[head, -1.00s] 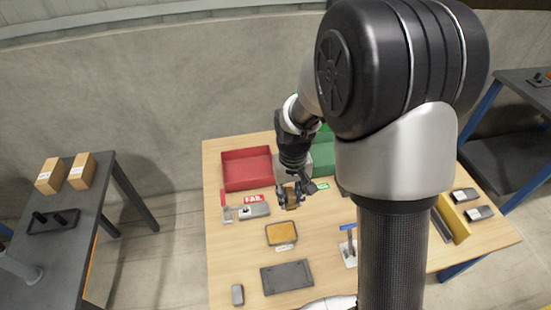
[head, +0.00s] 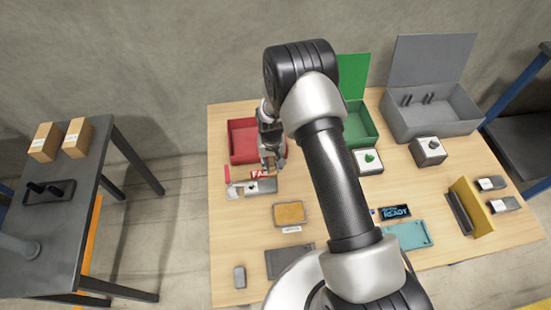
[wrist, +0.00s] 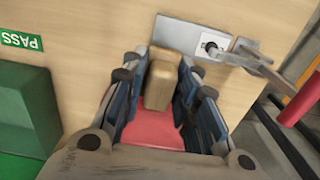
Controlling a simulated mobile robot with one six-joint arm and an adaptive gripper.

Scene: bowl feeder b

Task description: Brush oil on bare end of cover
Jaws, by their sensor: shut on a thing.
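My gripper (head: 272,165) is shut on a tan block-like piece (wrist: 158,80), which looks like a wooden brush handle. Its bristles cannot be made out. In the head view the gripper hangs at the front right of the red bin, beside the FAIL label. A grey plate-like part (head: 264,186), perhaps the cover, lies just in front of the gripper. In the wrist view this grey part (wrist: 178,34) is beyond the fingertips, with a clamp (wrist: 245,55) at its right end. An amber pad in a dark tray (head: 289,212), perhaps the oil, lies nearer on the table.
The red bin (head: 231,140) and green bin (head: 371,129) stand at the back, with a grey open box (head: 455,118) at right. A dark plate (head: 289,262), a small grey block (head: 240,277) and a teal tray (head: 420,235) lie in front. Bare wood separates them.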

